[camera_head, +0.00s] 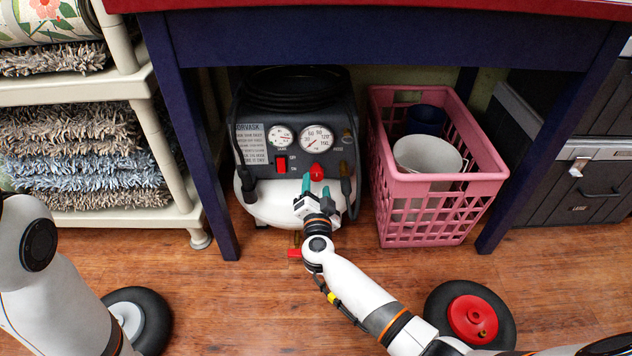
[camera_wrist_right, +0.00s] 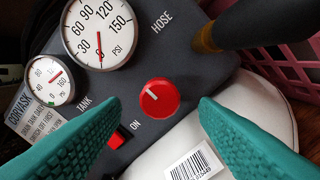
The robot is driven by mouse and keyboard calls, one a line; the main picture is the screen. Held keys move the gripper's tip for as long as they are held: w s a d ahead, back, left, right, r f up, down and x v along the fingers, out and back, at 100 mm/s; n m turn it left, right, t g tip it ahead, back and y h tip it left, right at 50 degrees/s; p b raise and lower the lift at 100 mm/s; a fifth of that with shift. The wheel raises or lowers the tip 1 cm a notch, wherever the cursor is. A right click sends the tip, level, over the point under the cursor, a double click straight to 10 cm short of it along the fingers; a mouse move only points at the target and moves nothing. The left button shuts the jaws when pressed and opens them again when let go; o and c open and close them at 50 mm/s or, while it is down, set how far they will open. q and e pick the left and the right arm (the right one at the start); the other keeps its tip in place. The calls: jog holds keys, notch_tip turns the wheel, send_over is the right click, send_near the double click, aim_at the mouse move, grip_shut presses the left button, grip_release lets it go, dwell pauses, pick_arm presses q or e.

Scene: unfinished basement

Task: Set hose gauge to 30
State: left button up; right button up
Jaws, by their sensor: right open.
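The air compressor (camera_head: 350,120) has a large hose gauge (camera_head: 317,138) and a smaller tank gauge (camera_head: 281,136). In the right wrist view, the hose gauge's (camera_wrist_right: 99,28) red needle appears to point near 0, below the 30 mark. A red round knob (camera_head: 317,172) sits below the gauge; its white mark points to the upper left in the wrist view (camera_wrist_right: 159,98). My right gripper (camera_head: 315,184) is open just in front of the knob. Its teal fingers (camera_wrist_right: 159,106) lie either side of the knob, apparently without touching it. My left gripper is not in view.
A red switch (camera_head: 282,165) is left of the knob. A black hose (camera_head: 285,88) lies coiled on top. A pink crate (camera_head: 440,185) stands close on the right. The blue table (camera_head: 385,40) covers the space above; its leg (camera_head: 200,150) is to the left.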

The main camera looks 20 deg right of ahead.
aim_at(317, 179)
jog(key=b+x, duration=0.1)
jog(key=x, duration=0.1)
jog(key=b+x, duration=0.1)
jog(key=x, duration=0.1)
jog(key=shift+w+f, duration=0.1)
jog(key=shift+f, duration=0.1)
jog(key=shift+w+d+r, duration=0.15)
jog(key=shift+w, duration=0.3)
